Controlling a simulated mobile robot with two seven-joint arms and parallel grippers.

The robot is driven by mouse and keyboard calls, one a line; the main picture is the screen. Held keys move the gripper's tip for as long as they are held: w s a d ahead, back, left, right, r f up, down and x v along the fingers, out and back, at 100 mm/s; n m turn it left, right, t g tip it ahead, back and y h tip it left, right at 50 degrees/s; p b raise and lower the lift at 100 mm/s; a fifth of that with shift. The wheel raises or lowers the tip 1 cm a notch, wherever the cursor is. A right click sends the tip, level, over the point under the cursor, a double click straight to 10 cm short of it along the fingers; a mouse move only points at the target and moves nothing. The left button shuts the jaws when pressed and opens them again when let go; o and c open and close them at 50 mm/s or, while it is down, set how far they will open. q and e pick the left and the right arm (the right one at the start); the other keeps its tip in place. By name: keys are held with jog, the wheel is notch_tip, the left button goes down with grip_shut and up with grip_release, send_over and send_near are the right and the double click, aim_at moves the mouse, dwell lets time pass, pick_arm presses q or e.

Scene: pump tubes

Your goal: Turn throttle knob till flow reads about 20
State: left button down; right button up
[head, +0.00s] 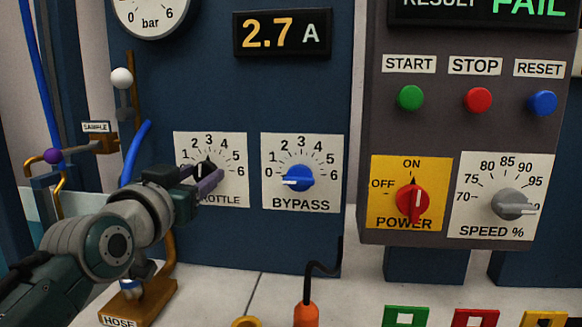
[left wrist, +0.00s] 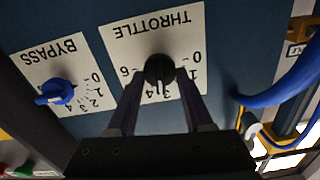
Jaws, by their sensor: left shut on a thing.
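The black throttle knob (head: 207,167) sits on the white THROTTLE dial plate (head: 224,143), marked up to 6, on the blue panel. My left gripper (head: 207,180) is shut on this knob, with its fingers partly covering it and the dial. In the left wrist view the throttle knob (left wrist: 159,69) is between the two fingertips of my left gripper (left wrist: 159,78). Its exact setting is hard to read; it seems to point near the middle of the scale. No flow reading shows in either view. My right gripper is not in view.
The blue BYPASS knob (head: 299,177) is just right of the throttle dial, pointing near 0. The red POWER knob (head: 412,201) and grey SPEED knob (head: 512,204) are further right. A display (head: 283,33) reads 2.7 A. A blue hose (head: 134,152) runs left of the dial.

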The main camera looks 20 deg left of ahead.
pick_arm(q)
jog(key=shift+m, duration=0.6)
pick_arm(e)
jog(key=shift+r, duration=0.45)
pick_arm(q)
jog(key=shift+c, duration=1.5)
grip_release()
jog(key=p+v, duration=0.1)
jog(key=v, duration=0.9)
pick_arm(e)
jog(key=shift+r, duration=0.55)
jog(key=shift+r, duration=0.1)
